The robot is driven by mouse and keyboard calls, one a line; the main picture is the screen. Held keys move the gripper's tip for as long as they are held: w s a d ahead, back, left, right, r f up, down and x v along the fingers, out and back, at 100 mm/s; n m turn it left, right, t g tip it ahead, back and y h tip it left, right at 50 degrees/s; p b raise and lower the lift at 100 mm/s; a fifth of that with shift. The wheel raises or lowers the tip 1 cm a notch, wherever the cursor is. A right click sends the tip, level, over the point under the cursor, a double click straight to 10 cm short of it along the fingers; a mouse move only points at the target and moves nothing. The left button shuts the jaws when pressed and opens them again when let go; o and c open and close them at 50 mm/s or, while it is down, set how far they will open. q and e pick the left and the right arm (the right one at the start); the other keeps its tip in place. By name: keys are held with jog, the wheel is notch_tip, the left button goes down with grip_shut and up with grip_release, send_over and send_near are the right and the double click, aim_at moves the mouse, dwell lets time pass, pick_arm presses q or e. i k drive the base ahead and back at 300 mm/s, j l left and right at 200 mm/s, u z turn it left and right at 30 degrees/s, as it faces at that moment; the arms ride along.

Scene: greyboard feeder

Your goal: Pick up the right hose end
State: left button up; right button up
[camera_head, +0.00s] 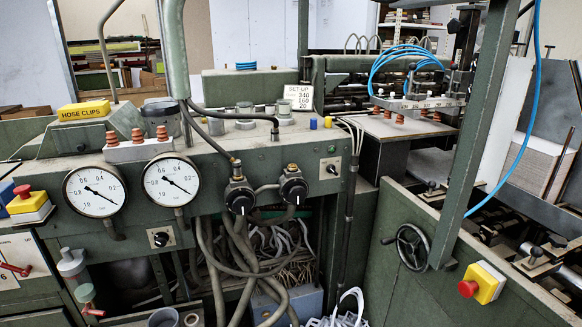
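Neither of my grippers is in view. Two dark hoses come down over the green console (270,160) from the post at its left. The left hose (212,143) runs to the left black valve knob (239,197). The right hose (232,114) arcs across the console top, and its end (275,128) is near the front edge. I cannot tell whether that end is fastened. A right black valve knob (293,187) sits on the console front. Thick grey-green hoses (243,262) hang below the knobs; their lower ends are hidden.
Two gauges (95,191) and a yellow hose clips box (84,110) are at the left. A green post (475,140) and a blue hose (527,120) stand at the right. A handwheel (412,247) and a red stop button (468,288) project from the lower right panel.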

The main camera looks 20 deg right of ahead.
aim_at(275, 132)
jog(key=i+j+z, duration=0.15)
jog(key=i+j, duration=0.65)
jog(key=i, duration=0.15)
